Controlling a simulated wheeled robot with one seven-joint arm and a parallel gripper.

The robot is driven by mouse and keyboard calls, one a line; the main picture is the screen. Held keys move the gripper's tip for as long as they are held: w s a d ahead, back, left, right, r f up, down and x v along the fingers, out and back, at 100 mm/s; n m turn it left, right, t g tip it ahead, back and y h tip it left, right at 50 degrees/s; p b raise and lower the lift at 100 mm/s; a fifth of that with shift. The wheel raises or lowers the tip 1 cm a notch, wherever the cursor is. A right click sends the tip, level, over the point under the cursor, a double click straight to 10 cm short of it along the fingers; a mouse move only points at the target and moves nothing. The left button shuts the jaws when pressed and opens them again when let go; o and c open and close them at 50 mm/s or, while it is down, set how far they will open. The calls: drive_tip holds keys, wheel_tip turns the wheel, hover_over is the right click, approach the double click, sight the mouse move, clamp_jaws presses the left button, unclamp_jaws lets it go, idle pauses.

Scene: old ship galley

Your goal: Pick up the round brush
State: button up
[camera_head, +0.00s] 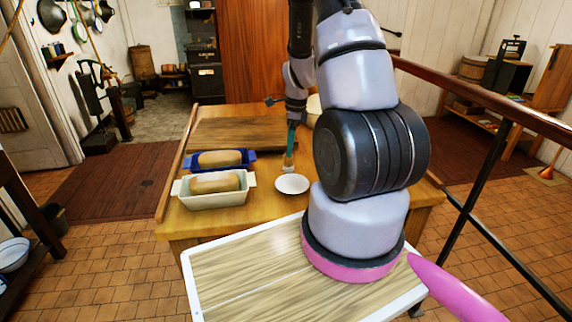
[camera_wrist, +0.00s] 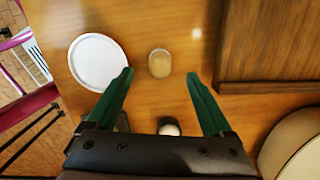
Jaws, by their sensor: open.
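A small round thing with a tan middle and a pale rim, which looks like the round brush (camera_wrist: 160,63), is on the wooden table. I cannot tell the remaining height.
The white plate (camera_wrist: 97,62) is beside the left finger. A small white-topped item (camera_wrist: 168,126) is partly hidden by the gripper body. A wooden board (camera_wrist: 275,45) and a round bowl (camera_wrist: 295,150) are at right. Two loaf tins (camera_head: 213,203) (camera_head: 246,156) stand on the table.

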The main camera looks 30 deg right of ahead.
sight(288, 161)
drive_tip(key=f, duration=0.7)
drive_tip(key=shift+w+a, duration=0.15)
drive_tip(key=shift+a, duration=0.05)
clamp_jaws()
